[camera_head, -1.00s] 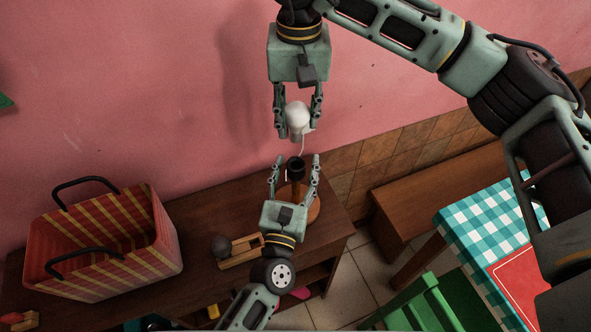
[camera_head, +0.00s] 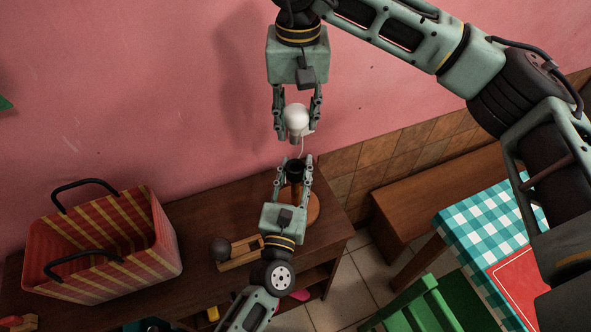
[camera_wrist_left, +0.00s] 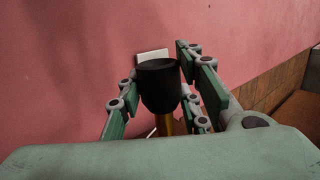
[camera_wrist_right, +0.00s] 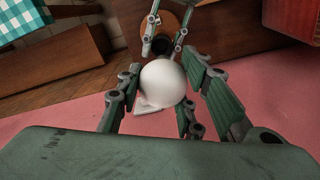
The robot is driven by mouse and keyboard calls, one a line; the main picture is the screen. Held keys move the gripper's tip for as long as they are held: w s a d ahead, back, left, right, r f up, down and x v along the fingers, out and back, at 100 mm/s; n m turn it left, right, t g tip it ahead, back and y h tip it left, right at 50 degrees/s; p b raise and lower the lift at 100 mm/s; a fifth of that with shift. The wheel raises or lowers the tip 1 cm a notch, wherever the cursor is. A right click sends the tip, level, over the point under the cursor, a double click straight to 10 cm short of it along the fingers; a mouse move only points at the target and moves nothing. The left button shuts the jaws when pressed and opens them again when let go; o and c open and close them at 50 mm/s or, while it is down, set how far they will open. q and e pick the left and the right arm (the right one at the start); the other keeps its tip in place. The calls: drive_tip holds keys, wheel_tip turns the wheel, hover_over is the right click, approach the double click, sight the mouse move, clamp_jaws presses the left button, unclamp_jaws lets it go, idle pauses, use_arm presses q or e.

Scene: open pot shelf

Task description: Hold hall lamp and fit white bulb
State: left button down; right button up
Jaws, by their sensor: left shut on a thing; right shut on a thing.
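The white bulb (camera_head: 297,119) is held by my right gripper (camera_head: 298,128), which points down from above with its fingers on both sides of the round glass. The bulb also shows in the right wrist view (camera_wrist_right: 164,82). The hall lamp has a black socket (camera_head: 294,169) and a round orange-brown base (camera_head: 313,207) on the dark cabinet. My left gripper (camera_head: 294,172) is shut around the lamp below the socket's top; the black socket stands between its fingers in the left wrist view (camera_wrist_left: 159,84). The bulb is above the socket, apart from it. My left gripper hides part of the lamp.
The dark wooden cabinet (camera_head: 200,210) carries a red striped basket (camera_head: 100,255) and a wooden block with a dark ball (camera_head: 238,252). A bench (camera_head: 430,195), a checkered table (camera_head: 490,215) and a green chair (camera_head: 425,305) stand to the right. A white wall plate (camera_wrist_left: 152,55) is behind the lamp.

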sight(297, 143)
drive_tip(key=shift+f, duration=3.25)
drive_tip(key=shift+f, duration=0.5)
drive_tip(key=shift+f, duration=0.45)
drive_tip(key=shift+f, duration=0.25)
drive_tip(key=shift+f, duration=0.25)
drive_tip(key=shift+f, duration=0.35)
drive_tip(key=o, duration=1)
drive_tip(key=shift+c, duration=0.2)
